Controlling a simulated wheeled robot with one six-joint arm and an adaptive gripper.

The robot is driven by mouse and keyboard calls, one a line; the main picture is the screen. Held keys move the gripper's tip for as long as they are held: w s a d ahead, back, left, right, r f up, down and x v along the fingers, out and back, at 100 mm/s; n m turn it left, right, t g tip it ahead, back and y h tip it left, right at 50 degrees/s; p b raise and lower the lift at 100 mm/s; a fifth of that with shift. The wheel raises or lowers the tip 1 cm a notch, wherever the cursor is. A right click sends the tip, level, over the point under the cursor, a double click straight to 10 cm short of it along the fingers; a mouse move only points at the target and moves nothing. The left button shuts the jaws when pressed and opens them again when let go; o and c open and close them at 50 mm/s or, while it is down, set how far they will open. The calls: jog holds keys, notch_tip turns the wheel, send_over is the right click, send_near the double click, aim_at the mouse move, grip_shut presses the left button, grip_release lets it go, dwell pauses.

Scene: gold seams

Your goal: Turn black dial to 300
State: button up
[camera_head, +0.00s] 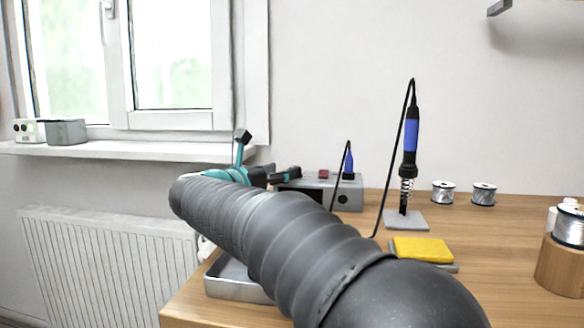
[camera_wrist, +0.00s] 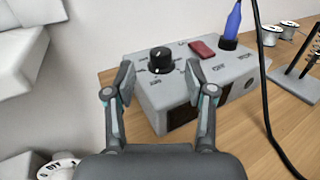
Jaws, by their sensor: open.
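The black dial (camera_wrist: 160,59) is a round knob with a white pointer mark on top of a grey control box (camera_wrist: 185,95). Printed marks surround it, too small and blurred to read. My gripper (camera_wrist: 162,80) is open, its fingers to either side and nearer the camera than the dial, apparently not touching it. Nothing is between the fingers. In the head view, the box (camera_head: 349,198) stands at the back of the bench, partly behind my arm. My gripper (camera_head: 267,157) is at its left end there, and I cannot make out the dial.
A metal tray (camera_head: 232,278) lies beside my arm.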

jog(key=shift+x, duration=2.45)
grip_shut()
jog(key=shift+m+g+h+p, duration=0.4)
jog(key=shift+m+g+h, duration=0.3)
jog(key=shift+h, duration=0.2)
grip_release()
jog(key=shift+a, duration=0.15)
